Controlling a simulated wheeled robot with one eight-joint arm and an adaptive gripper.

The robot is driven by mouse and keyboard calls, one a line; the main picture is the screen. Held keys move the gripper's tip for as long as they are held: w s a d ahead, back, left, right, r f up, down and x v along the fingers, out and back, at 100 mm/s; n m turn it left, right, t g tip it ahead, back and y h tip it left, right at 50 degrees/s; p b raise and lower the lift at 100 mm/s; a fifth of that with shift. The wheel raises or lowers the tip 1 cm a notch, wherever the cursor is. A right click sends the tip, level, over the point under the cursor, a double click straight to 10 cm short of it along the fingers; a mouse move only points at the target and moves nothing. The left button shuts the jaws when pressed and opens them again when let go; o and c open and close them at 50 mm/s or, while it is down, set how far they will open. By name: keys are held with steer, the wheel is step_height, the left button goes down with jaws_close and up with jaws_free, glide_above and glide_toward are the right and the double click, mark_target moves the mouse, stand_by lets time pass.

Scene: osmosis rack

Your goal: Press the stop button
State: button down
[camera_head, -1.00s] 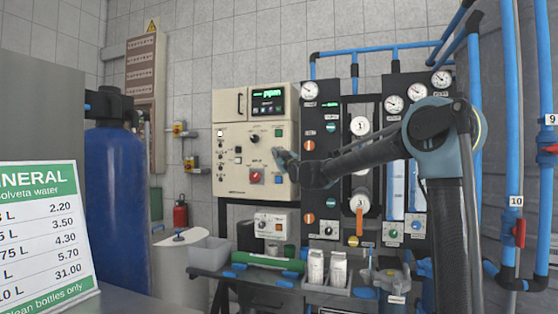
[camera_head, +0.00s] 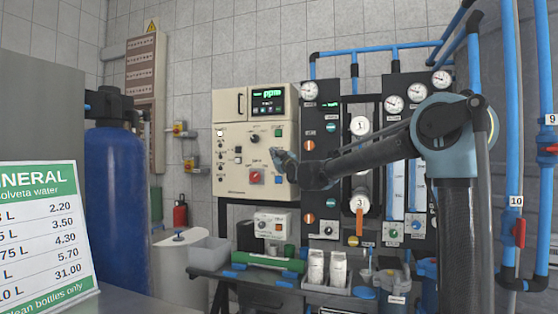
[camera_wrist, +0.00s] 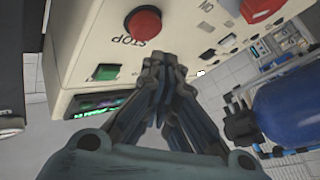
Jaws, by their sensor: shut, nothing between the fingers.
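The stop button (camera_wrist: 143,22) is a round red knob on the cream control panel (camera_head: 233,183), with a STOP label beside it in the wrist view. In the head view my gripper and wrist hide it. My gripper (camera_wrist: 163,60) is shut and empty, its fingertips close to the panel face, to the lower right of the red knob in the wrist view. A gap shows between tips and knob there; whether the tips touch the panel I cannot tell. The gripper also shows in the head view (camera_head: 278,155) at the panel's right side.
A green button (camera_wrist: 104,72) lies near the stop button, by the lit display (camera_head: 267,99). A second red control (camera_head: 255,177) sits lower on the panel. Gauges and pipes (camera_head: 394,103) stand right of it. A blue tank (camera_head: 116,195) stands left.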

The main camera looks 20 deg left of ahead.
steer(key=s, duration=0.4)
steer(key=shift+a, duration=0.15)
steer(key=shift+w, duration=0.1)
stand_by(0.6)
steer(key=s+d+f+m+g+h, duration=0.2)
steer(key=s+d+f+h, duration=0.1)
steer(key=d+f, duration=0.6)
steer(key=s+d+f+m+g+h, duration=0.1)
steer(key=s+d+f+g+h, duration=0.15)
steer(key=d+f, duration=0.7)
steer(key=s+d+f+m+g+h, duration=0.15)
steer(key=s+d+f+h, duration=0.35)
steer(key=d, duration=0.8)
steer(key=s+d+f+m+g+h, duration=0.1)
steer(key=s+d+f+m+g, duration=0.1)
steer(key=s+d+f, duration=0.4)
steer(key=s+d+f+m+g+h, duration=0.1)
steer(key=s+d+f+m+g, duration=0.2)
steer(key=s+d+f, duration=0.4)
steer(key=s+d+f+m+g+h, duration=0.1)
steer(key=s+d+f+m+g, duration=0.2)
steer(key=s+d+f, duration=0.4)
steer(key=s+f, duration=0.7)
steer(key=s, duration=0.2)
steer(key=shift+s+d, duration=0.15)
steer(key=shift+d, duration=0.1)
steer(key=shift+f+m, duration=0.1)
steer(key=shift+m, duration=0.15)
